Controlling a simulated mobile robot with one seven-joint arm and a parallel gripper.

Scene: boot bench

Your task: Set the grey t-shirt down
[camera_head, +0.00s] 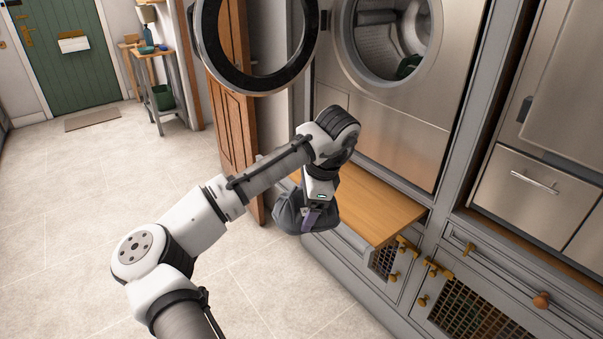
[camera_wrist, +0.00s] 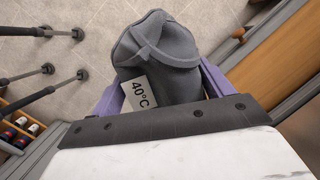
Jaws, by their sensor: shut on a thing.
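The grey t-shirt (camera_head: 291,217) is a bunched, dark grey bundle hanging from my gripper (camera_head: 313,215). In the wrist view the t-shirt (camera_wrist: 170,60) sits between the purple fingers of my gripper (camera_wrist: 160,88), with a white "40°C" tag on it. The gripper is shut on the cloth. In the head view the bundle shows at the left front edge of a pull-out wooden shelf (camera_head: 385,207). In the wrist view floor shows around the bundle, and the wood is off to the right. I cannot tell whether the cloth touches the shelf.
The washing machine (camera_head: 385,75) above the shelf has its round door (camera_head: 203,45) swung open to the left; a dark green item (camera_head: 408,66) lies in its drum. The right part of the shelf is bare. The tiled floor (camera_head: 90,200) at left is clear.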

